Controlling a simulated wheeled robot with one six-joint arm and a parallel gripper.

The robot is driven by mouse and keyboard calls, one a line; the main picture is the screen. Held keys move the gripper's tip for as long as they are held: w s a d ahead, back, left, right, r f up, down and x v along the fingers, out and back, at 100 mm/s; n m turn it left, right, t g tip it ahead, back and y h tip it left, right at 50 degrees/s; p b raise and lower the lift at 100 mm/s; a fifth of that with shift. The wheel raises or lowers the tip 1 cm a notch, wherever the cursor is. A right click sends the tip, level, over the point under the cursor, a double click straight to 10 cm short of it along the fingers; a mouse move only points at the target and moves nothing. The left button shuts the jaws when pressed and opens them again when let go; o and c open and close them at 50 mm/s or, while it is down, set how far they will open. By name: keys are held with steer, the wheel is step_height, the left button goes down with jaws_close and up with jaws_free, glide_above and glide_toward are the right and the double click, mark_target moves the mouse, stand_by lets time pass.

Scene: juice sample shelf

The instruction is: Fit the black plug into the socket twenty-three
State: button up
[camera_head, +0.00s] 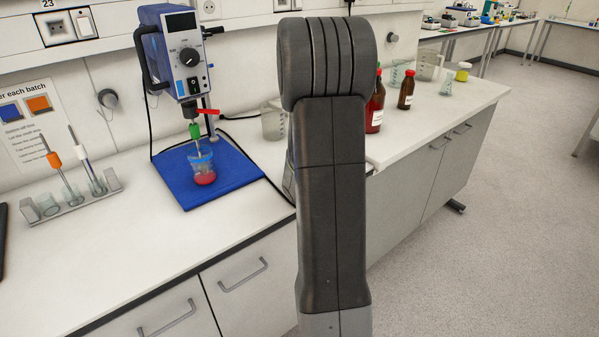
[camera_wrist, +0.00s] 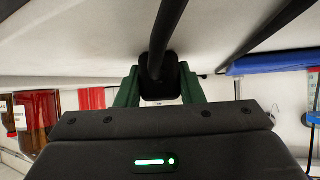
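The black plug (camera_wrist: 160,88) sits between the green fingers of my gripper (camera_wrist: 160,92) in the wrist view, with a finger against each side. Its black cable (camera_wrist: 168,30) runs from it to the top edge of that view. In the head view my own arm hides the gripper and the plug.
A blue stirrer (camera_head: 182,55) stands on a blue mat (camera_head: 235,172), its shaft in a beaker of red liquid (camera_head: 203,172). A rack (camera_head: 75,203) stands left of it. Brown bottles (camera_head: 406,90) and glassware stand right of my arm. The bench's front left (camera_head: 110,260) is clear.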

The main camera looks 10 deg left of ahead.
steer(key=c, duration=0.5)
step_height(320, 180, up, 5)
steer(key=p, duration=0.4)
steer(key=shift+r+p, duration=0.1)
steer(key=shift+p, duration=0.3)
